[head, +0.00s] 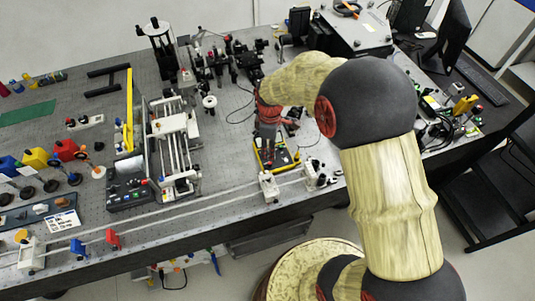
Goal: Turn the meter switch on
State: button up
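A yellow and black device (284,163), which looks like a hand-held meter, lies on the bench below the end of my arm. Its switch cannot be made out, as my gripper covers much of its face. My gripper (268,139) points down just above or at the device. I cannot tell whether it touches it. Its fingers are too small and hidden to show whether they are open or shut.
A black box with small buttons (130,193) sits on the left beside a white rail frame (176,152). Small white mounts (269,187) stand in front of the device. Optical parts (222,60) crowd the back. Colored blocks (38,157) fill the left.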

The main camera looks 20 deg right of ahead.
aim_at(270, 163)
jog(key=shift+s+n, duration=0.15)
jog(key=shift+n, duration=0.25)
jog(key=shift+f, duration=3.85)
jog(key=shift+c, duration=0.4)
grip_shut()
